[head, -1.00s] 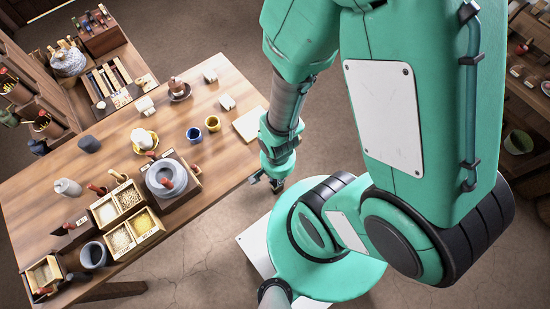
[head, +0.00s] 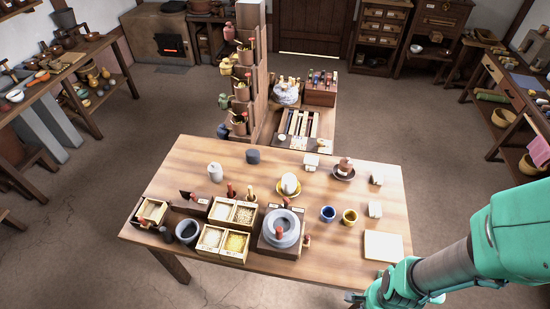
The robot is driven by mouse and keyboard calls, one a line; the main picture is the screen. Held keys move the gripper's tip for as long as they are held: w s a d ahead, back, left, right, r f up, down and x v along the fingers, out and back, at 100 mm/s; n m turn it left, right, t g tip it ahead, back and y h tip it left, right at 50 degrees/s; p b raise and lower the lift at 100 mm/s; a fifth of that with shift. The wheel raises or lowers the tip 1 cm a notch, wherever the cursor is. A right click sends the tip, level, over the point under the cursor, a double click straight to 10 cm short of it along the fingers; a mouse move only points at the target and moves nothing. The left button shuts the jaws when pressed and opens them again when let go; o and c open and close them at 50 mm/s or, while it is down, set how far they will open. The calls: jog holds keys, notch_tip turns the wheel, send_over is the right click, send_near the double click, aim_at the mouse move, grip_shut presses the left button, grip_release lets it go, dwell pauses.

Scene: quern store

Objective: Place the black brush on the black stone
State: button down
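The wooden table (head: 330,225) stands in the middle of the head view. A dark grey, rounded block (head: 253,156) stands near its back edge and may be the black stone. I cannot make out the black brush for certain; a dark piece with a small white label (head: 194,197) lies at the left of the table, and several small upright handles stand near it. My gripper (head: 355,298) is at the bottom of the view, by the table's front right corner and apart from these things. Its fingers are small and partly cut off, so their opening does not show.
A round grey quern (head: 281,228) sits in a dark tray at the table's front. Grain boxes (head: 222,241) and a grey mortar (head: 187,231) are to its left. A pale board (head: 383,246) lies near the right corner.

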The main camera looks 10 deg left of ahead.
notch_tip(320, 180, up, 11)
jog(key=w+a+r+n+p, duration=0.15)
jog(key=w+a, duration=0.35)
jog(key=w, duration=0.6)
jog(key=w+a+r+n+p, duration=0.1)
jog(key=w+a+r+n, duration=0.15)
jog(key=w+a, duration=0.55)
jog(key=w+a+r+n+p, duration=0.1)
jog(key=w+a+r, duration=0.2)
jog(key=w, duration=1)
jog(key=w+a+f+n+p, duration=0.1)
jog(key=w+a+f, duration=0.1)
jog(key=w+a, duration=0.65)
jog(key=w+a+f+n+p, duration=0.15)
jog(key=w+a, duration=0.35)
jog(key=a, duration=0.6)
jog(key=w+a+f+n, duration=0.1)
jog(key=w+a+f, duration=0.1)
jog(key=a+f, duration=0.6)
jog(key=shift+w+f+p, duration=0.15)
jog(key=shift+w+p, duration=0.05)
jog(key=shift+p, duration=0.15)
jog(key=shift+w+n, duration=0.1)
jog(key=shift+n, duration=0.15)
jog(key=w+a+f, duration=0.1)
jog(key=w+a, duration=0.7)
jog(key=w, duration=0.5)
jog(key=shift+w+f, duration=0.25)
jog(key=shift+w, duration=0.05)
